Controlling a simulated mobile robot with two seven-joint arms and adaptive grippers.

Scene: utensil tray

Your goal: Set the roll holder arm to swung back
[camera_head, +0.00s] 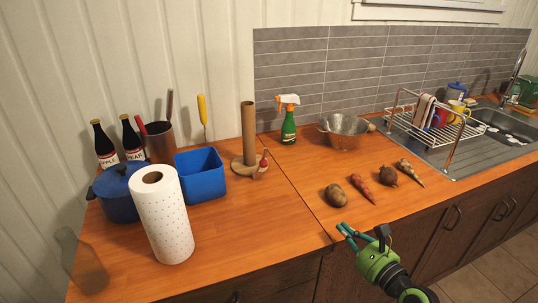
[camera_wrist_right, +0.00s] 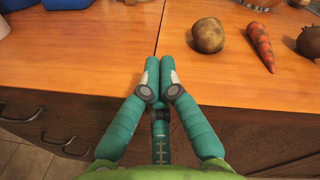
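The roll holder (camera_head: 236,167) stands on the counter near the back wall, with a bare brown cardboard tube (camera_head: 248,130) upright on it. Its short arm with a red knob (camera_head: 263,163) stands at the right front of the tube, beside the base; its exact angle is too small to tell. My right gripper (camera_head: 345,230) is over the counter's front edge, well to the right and front of the holder, apart from it. In the right wrist view its fingertips (camera_wrist_right: 160,64) are together with nothing between them. My left gripper is not in view.
A full paper towel roll (camera_head: 164,218), a blue bin (camera_head: 202,187) and a blue pot (camera_head: 116,192) stand left. A spray bottle (camera_head: 289,128) and colander (camera_head: 346,131) stand at the back. A potato (camera_head: 336,195) and carrot (camera_head: 363,188) lie near my right gripper. Counter before the holder is clear.

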